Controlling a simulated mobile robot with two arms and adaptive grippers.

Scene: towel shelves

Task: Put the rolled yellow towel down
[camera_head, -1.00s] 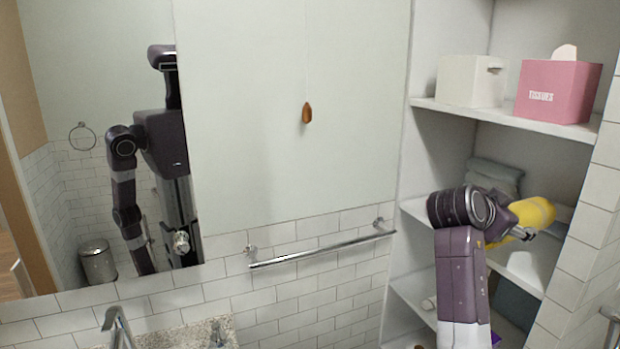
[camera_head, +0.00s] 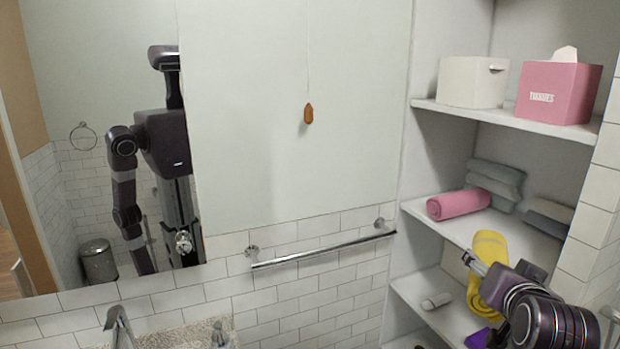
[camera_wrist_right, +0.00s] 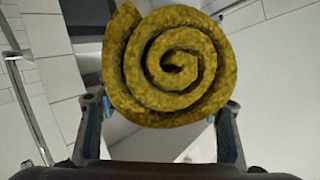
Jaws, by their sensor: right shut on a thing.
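The rolled yellow towel (camera_head: 490,247) shows in the head view in front of the middle shelf's front edge, at the right. My right gripper (camera_head: 476,264) is shut on it, with the arm coming in from the lower right. In the right wrist view the spiral end of the towel (camera_wrist_right: 178,68) faces the camera between the two fingers of the gripper (camera_wrist_right: 163,115). The gripper partly covers the towel in the head view. I cannot tell whether the towel touches a shelf. My left gripper is not directly in view.
The middle shelf (camera_head: 450,229) holds a rolled pink towel (camera_head: 458,204), folded grey-green towels (camera_head: 497,182) and a folded grey towel (camera_head: 548,217). The upper shelf holds a white box (camera_head: 470,83) and a pink tissue box (camera_head: 557,92). A small white item (camera_head: 437,301) lies on the lower shelf.

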